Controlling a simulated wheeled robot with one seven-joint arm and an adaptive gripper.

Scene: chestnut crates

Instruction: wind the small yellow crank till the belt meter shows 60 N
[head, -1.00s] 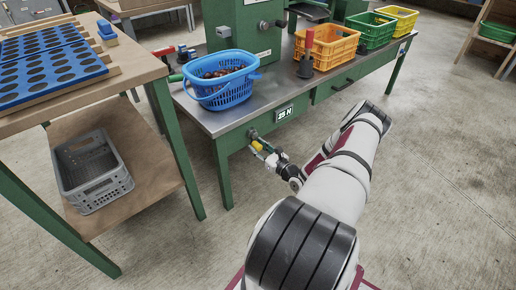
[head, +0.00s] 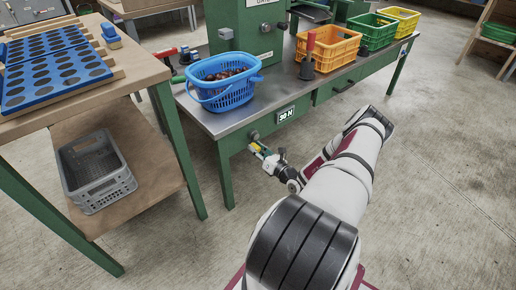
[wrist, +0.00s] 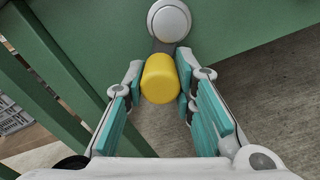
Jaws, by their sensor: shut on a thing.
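The small yellow crank (wrist: 160,78) is on the green front of the bench, below its top. In the wrist view its yellow knob sits between the teal finger pads, and a grey arm joins it to a round pale hub (wrist: 169,20) above. My gripper (wrist: 159,92) is shut on the knob. The belt meter (head: 285,114), on the bench front just right of the crank, appears to read 30 N.
A blue basket of chestnuts (head: 213,97) stands on the bench (head: 285,98) above the crank. Orange (head: 326,62), green (head: 365,43) and yellow crates stand farther right. A wooden table (head: 130,75) with a grey crate (head: 75,181) below is at left.

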